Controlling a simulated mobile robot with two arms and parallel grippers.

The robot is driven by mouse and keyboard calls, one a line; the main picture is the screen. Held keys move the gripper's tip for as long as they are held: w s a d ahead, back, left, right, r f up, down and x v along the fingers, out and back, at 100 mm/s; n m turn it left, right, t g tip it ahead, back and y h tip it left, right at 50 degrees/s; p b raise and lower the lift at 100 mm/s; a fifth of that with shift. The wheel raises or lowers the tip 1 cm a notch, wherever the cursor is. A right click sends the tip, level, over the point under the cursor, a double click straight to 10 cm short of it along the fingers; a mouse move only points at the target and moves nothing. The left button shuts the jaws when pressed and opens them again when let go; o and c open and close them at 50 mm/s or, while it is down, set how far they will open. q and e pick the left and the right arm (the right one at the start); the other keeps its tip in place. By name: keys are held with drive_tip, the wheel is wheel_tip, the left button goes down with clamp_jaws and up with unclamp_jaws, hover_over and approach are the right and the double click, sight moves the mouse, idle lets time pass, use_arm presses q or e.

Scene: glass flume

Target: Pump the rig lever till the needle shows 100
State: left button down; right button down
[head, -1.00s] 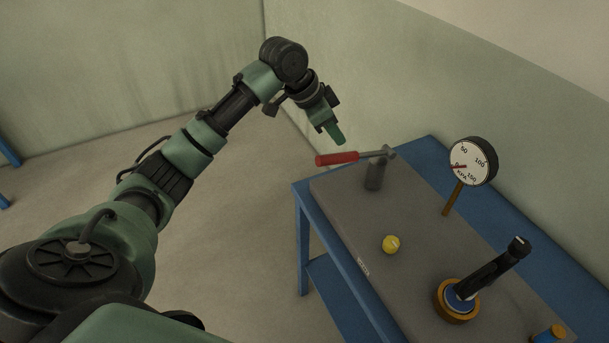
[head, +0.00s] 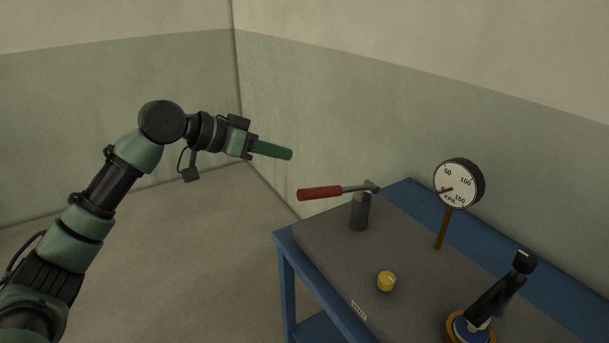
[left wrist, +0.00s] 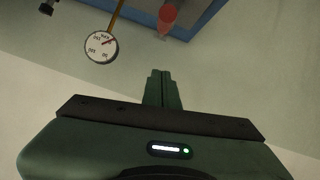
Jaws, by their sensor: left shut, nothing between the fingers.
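The rig lever has a red handle (head: 320,193) on a thin metal arm. It reaches left from a grey post (head: 359,212) at the bench's far left and lies nearly level. The round white gauge (head: 458,184) stands on a brown stem; its red needle points lower left, near the 0 end. My left gripper (head: 290,154) is shut and empty, above and left of the red handle, apart from it. In the left wrist view the shut fingers (left wrist: 160,76) point toward the red handle (left wrist: 168,16), with the gauge (left wrist: 101,47) at left. My right gripper is not in view.
A blue bench (head: 284,240) with a grey top carries a yellow knob (head: 386,281) and a black-handled fitting (head: 500,289) on a ringed base. A green and cream wall (head: 350,120) stands behind. The floor left of the bench is clear.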

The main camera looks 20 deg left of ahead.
use_arm(q)
drive_tip(key=p, duration=0.2)
hover_over(320, 193)
drive_tip(key=w+a, duration=0.2)
wheel_tip(320, 193, down, 4)
drive_tip(key=f, duration=0.1)
drive_tip(key=s+f+p, duration=0.1)
drive_tip(key=f, duration=0.1)
drive_tip(key=shift+f, duration=0.25)
drive_tip(key=shift+s+f, duration=0.15)
drive_tip(key=shift+f, duration=0.3)
